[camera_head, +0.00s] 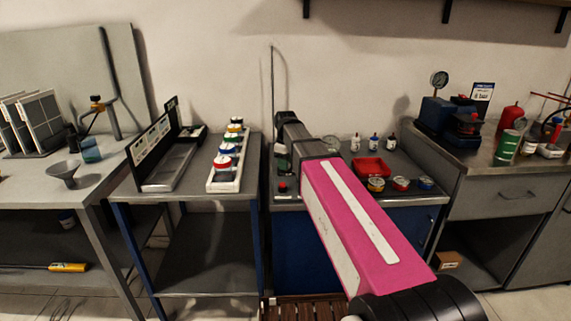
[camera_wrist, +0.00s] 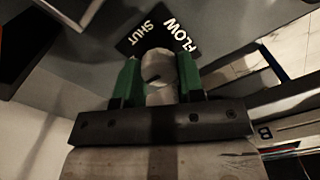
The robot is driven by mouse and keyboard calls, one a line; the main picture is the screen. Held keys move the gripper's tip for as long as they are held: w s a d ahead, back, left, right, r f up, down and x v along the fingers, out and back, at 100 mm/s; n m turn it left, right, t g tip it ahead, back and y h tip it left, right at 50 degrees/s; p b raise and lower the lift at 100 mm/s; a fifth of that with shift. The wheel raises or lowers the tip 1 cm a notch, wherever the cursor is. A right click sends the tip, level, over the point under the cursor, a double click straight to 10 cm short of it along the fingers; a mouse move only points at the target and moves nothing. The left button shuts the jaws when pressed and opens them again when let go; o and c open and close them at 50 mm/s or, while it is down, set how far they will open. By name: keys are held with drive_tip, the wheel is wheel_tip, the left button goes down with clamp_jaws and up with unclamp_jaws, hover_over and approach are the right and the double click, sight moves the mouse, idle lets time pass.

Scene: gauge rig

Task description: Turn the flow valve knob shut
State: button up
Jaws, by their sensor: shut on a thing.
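The flow valve knob (camera_wrist: 157,66) is a pale grey rounded knob in the upper middle of the wrist view. A black label (camera_wrist: 160,32) with the white words SHUT and FLOW sits just beyond it. My gripper (camera_wrist: 158,78) has its green-padded fingers on both sides of the knob and is shut on it. Which way the knob is set cannot be told.
The middle bench holds a red tray (camera_head: 371,168), several small bottles and a few round tins (camera_head: 401,183) right of my arm. A white rack of lidded jars (camera_head: 213,184) stands on the left bench.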

drive_tip(key=shift+m, duration=0.3)
drive_tip(key=m, duration=0.3)
drive_tip(key=shift+m, duration=0.3)
drive_tip(key=m, duration=0.4)
drive_tip(key=shift+w+d+m, duration=0.1)
drive_tip(key=shift+m, duration=0.2)
drive_tip(key=m, duration=0.4)
drive_tip(key=shift+m, duration=2.3)
drive_tip(key=o, duration=0.9)
